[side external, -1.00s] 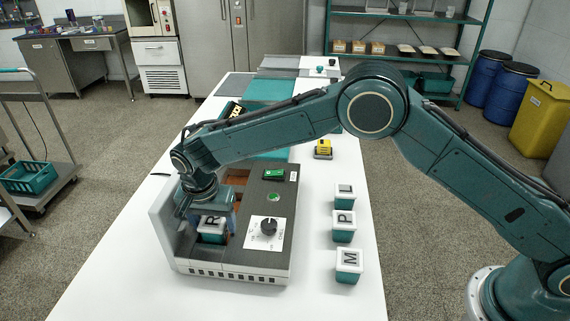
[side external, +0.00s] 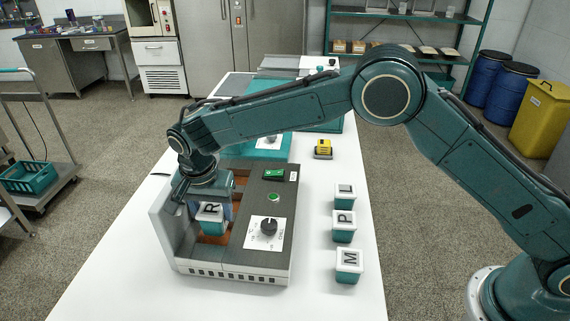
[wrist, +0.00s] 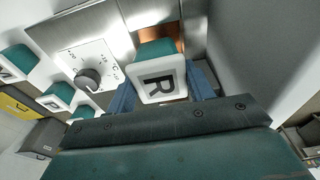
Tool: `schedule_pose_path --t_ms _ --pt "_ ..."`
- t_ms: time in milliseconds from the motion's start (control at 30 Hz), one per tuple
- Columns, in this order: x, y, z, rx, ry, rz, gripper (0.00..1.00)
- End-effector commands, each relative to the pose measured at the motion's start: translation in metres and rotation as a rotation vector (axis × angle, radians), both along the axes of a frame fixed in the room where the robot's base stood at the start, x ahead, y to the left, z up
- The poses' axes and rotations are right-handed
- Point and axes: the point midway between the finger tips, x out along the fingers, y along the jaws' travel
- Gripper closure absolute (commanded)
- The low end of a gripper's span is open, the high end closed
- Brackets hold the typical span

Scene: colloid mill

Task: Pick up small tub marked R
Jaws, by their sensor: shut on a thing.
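The small tub marked R (side external: 211,217) has a white lid with a black R and a teal body. My gripper (side external: 213,206) is shut on it, with a finger on each side. In the side view the tub is tilted and held up in the open bay of the grey machine (side external: 236,272), over an orange-brown floor. The wrist view also shows the tub (wrist: 158,82) between my two blue fingers (wrist: 160,90), its R facing the camera. My gripper's wrist hides part of the bay behind the tub.
The machine has a dark knob (side external: 269,227), a green button (side external: 273,197) and a tall left wall (side external: 167,235). Tubs marked L (side external: 344,195), P (side external: 343,226) and M (side external: 347,265) stand on the white table to the right. A yellow device (side external: 323,149) sits farther back.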

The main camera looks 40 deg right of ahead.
Motion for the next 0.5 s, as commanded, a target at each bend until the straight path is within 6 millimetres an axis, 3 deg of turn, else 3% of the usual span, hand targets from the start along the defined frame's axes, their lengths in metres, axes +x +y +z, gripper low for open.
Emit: schedule_pose_path --t_ms 233,500 --pt "0.000 0.001 0.034 0.002 -0.004 0.001 0.79" --pt "-0.012 -0.013 0.033 -0.001 -0.001 0.000 0.79"
